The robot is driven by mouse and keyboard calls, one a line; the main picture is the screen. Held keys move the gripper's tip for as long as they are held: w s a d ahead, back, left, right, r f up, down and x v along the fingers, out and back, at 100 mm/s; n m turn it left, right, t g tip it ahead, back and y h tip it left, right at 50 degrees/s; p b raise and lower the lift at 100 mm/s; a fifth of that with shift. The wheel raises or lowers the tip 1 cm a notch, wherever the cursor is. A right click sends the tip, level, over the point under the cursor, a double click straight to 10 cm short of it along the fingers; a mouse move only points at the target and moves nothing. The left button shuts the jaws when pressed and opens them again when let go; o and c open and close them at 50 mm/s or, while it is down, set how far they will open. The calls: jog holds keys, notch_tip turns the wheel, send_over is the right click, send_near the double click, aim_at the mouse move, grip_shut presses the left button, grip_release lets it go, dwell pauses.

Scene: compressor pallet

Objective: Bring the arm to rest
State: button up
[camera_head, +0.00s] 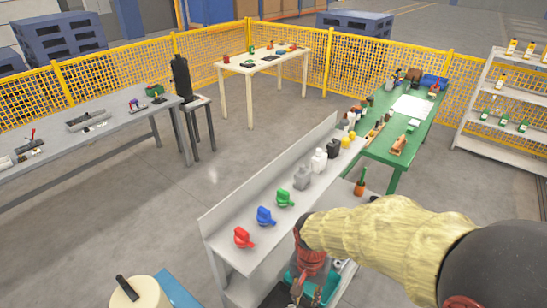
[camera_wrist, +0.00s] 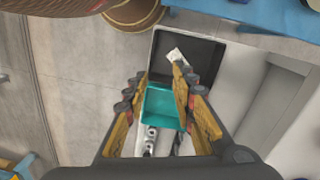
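My arm reaches in from the lower right of the head view in a cream, padded sleeve. My gripper (camera_head: 307,291) points down over the lower level of the grey shelf bench (camera_head: 232,250). In the wrist view the two fingers of my gripper (camera_wrist: 160,82) stand apart with nothing held between them. A teal tray (camera_wrist: 160,106) shows below and between the fingers, seemingly lower down and not touched. Part of the tray is hidden by my arm in the head view.
Red (camera_head: 243,237), blue (camera_head: 265,215) and green (camera_head: 285,197) valve-like parts stand on the upper shelf beside my arm. A black tray (camera_wrist: 200,55) holds a pale label. A green table (camera_head: 390,150) stands behind. Open floor (camera_head: 200,190) lies left.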

jog(key=s+d+r+n+t+b, duration=0.2)
jog(key=s+d+r+t+b, duration=0.1)
jog(key=r, duration=0.4)
jog(key=s+d+r+n+t+b, duration=0.3)
jog(key=s+d+r+b, duration=0.2)
jog(key=d+r, duration=0.2)
jog(key=shift+s+r, duration=0.15)
jog(key=shift+s, duration=0.15)
dwell(1.1)
